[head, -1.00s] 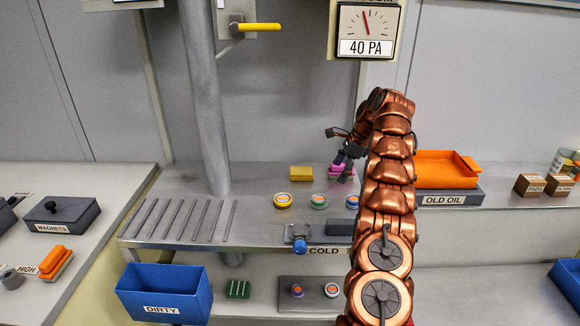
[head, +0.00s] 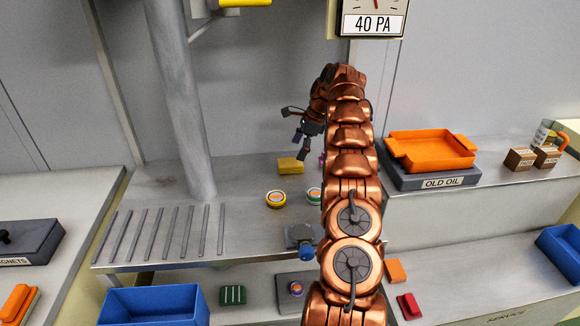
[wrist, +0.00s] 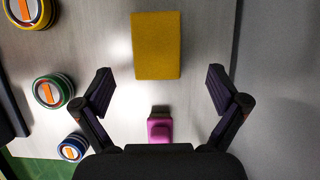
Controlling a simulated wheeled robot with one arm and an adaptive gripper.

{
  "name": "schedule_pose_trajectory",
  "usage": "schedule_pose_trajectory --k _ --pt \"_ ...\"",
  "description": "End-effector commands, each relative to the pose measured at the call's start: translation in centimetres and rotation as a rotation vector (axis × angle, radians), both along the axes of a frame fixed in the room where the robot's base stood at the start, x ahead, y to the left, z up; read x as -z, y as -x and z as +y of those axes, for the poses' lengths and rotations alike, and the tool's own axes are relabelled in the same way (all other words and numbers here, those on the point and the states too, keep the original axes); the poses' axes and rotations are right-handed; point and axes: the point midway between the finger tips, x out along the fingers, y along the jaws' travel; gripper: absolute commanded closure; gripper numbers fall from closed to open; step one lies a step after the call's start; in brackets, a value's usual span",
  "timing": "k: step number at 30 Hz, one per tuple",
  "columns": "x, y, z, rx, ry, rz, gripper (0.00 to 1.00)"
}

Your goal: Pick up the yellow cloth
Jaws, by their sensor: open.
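The yellow cloth (head: 291,166) is a small folded block lying flat on the grey metal bench. In the wrist view the yellow cloth (wrist: 156,46) lies beyond the fingertips, roughly centred between them and apart from them. My gripper (head: 304,145) is above the bench, just right of the cloth in the head view. In the wrist view my gripper (wrist: 161,84) is open and empty, its two dark fingers spread wide. A pink object (wrist: 160,128) lies below and between the fingers, nearer the palm. My arm hides most of it in the head view.
Round tins, one yellow-rimmed (head: 276,199) and one green-rimmed (head: 315,196), stand in front of the cloth. A slotted rack (head: 163,232) is at the left. An orange tray (head: 432,152) sits at right.

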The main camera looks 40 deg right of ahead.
Motion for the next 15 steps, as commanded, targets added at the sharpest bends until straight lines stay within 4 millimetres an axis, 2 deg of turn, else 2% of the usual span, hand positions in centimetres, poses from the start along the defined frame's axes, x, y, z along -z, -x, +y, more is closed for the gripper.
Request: schedule_pose_trajectory --k 5,15 --pt "0.7 -0.1 0.3 -0.001 -0.002 0.002 0.03" --pt "3.2 -0.5 1.5 0.001 -0.003 0.004 0.03"
